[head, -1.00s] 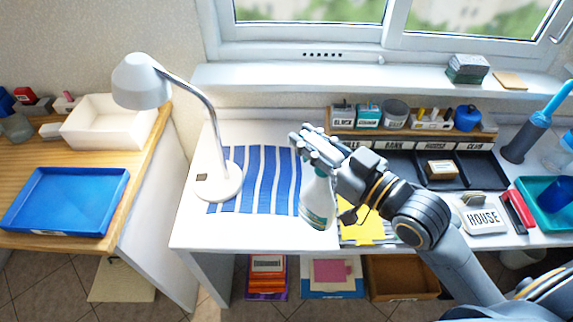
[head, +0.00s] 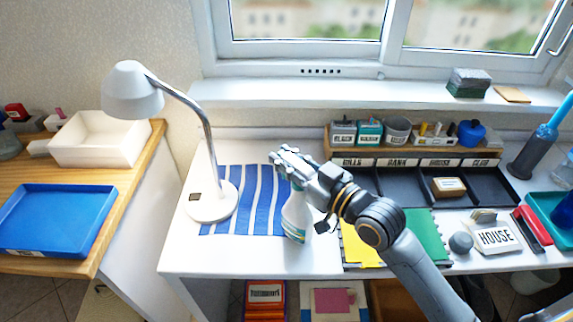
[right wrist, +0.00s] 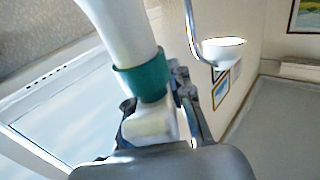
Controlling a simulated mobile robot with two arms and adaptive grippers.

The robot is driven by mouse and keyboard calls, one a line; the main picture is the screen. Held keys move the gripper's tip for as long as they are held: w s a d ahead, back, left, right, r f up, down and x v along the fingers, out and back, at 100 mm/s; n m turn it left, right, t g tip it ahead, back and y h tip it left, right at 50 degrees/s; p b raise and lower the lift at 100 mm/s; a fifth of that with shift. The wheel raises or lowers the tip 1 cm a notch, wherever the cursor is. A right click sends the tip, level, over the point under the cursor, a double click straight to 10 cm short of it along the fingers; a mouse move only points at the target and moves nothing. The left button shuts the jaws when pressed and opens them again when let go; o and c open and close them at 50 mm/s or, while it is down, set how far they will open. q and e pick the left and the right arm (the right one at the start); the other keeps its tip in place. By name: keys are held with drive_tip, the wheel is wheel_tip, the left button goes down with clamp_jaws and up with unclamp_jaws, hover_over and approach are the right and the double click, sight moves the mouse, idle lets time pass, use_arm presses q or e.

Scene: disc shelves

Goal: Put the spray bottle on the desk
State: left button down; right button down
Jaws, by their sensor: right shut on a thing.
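The white spray bottle (head: 296,219) with a teal label shows in the head view at the right edge of the blue-and-white striped mat (head: 245,213) on the white desk (head: 190,262). It looks roughly upright. Whether its base touches the desktop I cannot tell. My right gripper (head: 290,167) is shut on its top. In the right wrist view, the spray bottle's green collar (right wrist: 142,82) and white body lie between the grey fingers. My left gripper is not in view.
A white lamp (head: 209,205) stands on the left of the mat. Right of the bottle lie a yellow sheet (head: 358,252), a green sheet (head: 426,236), a grey ball (head: 461,242) and a HOUSE stamp (head: 495,237). A black sorting tray (head: 400,183) stands behind. The desk's front left is clear.

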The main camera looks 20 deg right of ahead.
sight(296, 201)
drive_tip(key=shift+f, duration=0.7)
drive_tip(key=shift+s+f+b, duration=0.2)
drive_tip(key=shift+f+b, duration=0.1)
drive_tip(key=shift+f, duration=0.25)
drive_tip(key=c, duration=1.2)
unclamp_jaws()
drive_tip(key=shift+w+f, duration=0.15)
drive_tip(key=shift+r, duration=0.2)
